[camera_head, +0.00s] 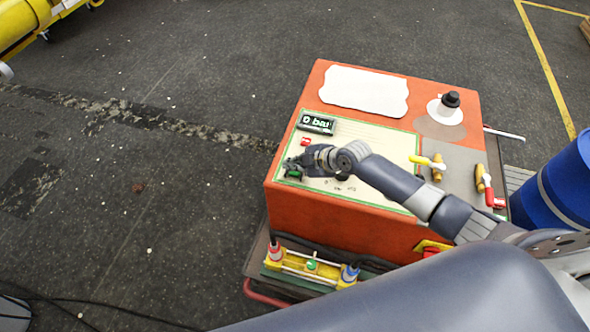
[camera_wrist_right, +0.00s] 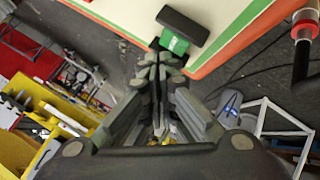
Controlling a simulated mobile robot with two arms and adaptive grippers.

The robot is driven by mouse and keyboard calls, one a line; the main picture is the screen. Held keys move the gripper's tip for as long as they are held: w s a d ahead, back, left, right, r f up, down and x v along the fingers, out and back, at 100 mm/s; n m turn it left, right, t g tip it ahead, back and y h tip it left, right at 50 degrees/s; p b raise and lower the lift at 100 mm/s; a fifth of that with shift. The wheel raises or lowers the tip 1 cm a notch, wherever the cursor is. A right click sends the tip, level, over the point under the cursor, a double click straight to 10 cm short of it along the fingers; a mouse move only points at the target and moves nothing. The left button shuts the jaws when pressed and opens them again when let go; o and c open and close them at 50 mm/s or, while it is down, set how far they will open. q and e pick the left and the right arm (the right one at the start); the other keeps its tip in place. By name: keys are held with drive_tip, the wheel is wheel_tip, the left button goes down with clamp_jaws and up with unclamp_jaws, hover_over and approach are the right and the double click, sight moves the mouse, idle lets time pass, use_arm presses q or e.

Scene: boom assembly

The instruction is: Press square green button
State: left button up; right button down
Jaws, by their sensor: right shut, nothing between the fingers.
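The square green button (camera_head: 294,174) is at the near left corner of the cream panel on top of the orange box (camera_head: 340,206). It is partly hidden by my right gripper (camera_head: 291,165), which is over it. In the right wrist view the green button (camera_wrist_right: 175,43) shows just beyond the fingertips of my right gripper (camera_wrist_right: 160,65), with a black block beside it. The fingers are shut and empty. They look very close to the button; I cannot tell whether they touch it. My left gripper is not in view.
A red button (camera_head: 305,142) and a black display (camera_head: 317,123) sit behind the gripper. Yellow and red levers (camera_head: 430,162) are to the right, with a black knob (camera_head: 451,100) behind. A blue barrel (camera_head: 558,185) stands at the right. Floor to the left is mostly clear.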

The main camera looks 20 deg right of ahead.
sight(294, 173)
drive_tip(key=shift+r+p, duration=1.9)
drive_tip(key=shift+r, duration=0.7)
